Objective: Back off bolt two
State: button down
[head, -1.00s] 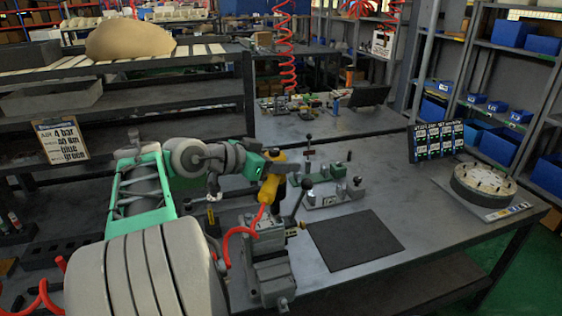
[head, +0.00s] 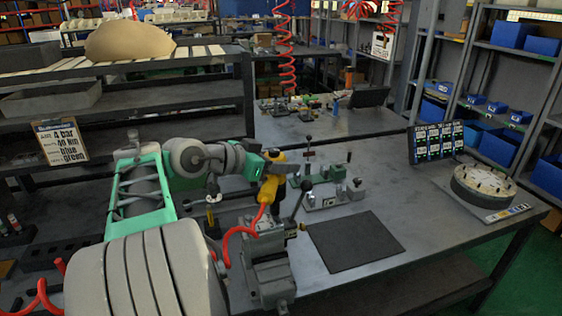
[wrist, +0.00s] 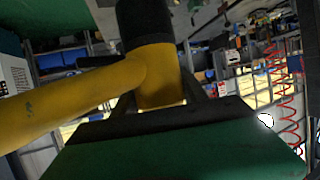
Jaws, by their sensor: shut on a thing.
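My gripper (head: 268,172) is shut on a yellow power driver (head: 269,190) with a black head and a red air hose. In the head view the driver stands upright over the grey valve block (head: 268,262), which is clamped at the table's near left edge. The wrist view shows the yellow driver body (wrist: 160,78) close up, between dark gripper parts. The tip of the driver and bolt two are hidden, so I cannot tell whether they touch.
A lever with a dark knob (head: 305,186) rises beside the block. A dark mat (head: 352,240) lies to its right. Green and grey clamp fixtures (head: 328,193) stand behind. A round dial plate (head: 484,186) and a display board (head: 437,141) are at the right.

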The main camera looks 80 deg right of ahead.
jog(key=shift+r+p, duration=2.3)
jog(key=shift+r, duration=1.25)
